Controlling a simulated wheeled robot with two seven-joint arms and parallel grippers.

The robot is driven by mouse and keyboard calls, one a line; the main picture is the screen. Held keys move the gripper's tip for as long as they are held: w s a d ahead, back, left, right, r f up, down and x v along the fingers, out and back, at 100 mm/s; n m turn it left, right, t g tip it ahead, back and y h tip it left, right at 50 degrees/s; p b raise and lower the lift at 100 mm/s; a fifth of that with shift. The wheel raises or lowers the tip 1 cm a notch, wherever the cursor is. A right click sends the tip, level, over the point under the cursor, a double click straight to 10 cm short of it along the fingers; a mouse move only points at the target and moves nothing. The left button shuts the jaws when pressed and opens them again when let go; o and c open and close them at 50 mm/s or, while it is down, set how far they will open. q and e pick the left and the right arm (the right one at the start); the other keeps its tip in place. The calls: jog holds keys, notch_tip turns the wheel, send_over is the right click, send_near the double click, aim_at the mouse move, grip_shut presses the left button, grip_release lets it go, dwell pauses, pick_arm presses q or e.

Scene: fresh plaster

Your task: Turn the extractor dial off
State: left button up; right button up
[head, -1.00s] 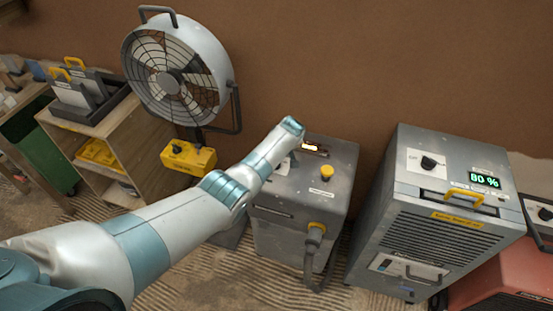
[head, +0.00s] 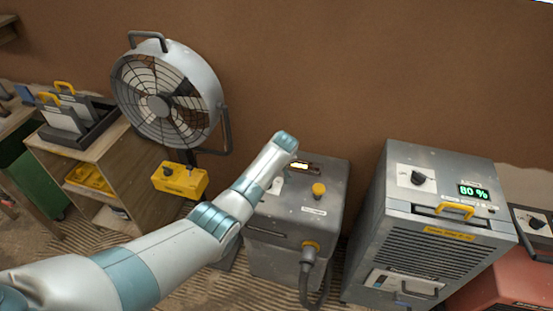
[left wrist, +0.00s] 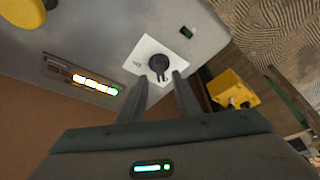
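The extractor seems to be the grey metal box (head: 300,222) with a lit display (head: 300,167) and a yellow knob. In the left wrist view a black dial (left wrist: 158,63) sits on a white plate (left wrist: 145,50) on the box's top. My left gripper (left wrist: 160,77) is open, its two dark fingers pointing at the dial, one to each side of it in the picture. I cannot tell whether they touch it. In the head view my left arm hides the dial and the fingers; only part of the plate (head: 276,185) shows. My right gripper is not in view.
A round fan (head: 165,95) with a yellow control box (head: 180,180) stands left. A grey unit (head: 430,235) with its own black dial and an "80 %" display stands right, beside a red machine (head: 500,282). A brown wall is behind. The extractor's cable plug (head: 309,258) sticks out in front.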

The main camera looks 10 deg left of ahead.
pick_arm(q)
jog(key=b+v, duration=0.2)
jog(key=v, duration=1.2)
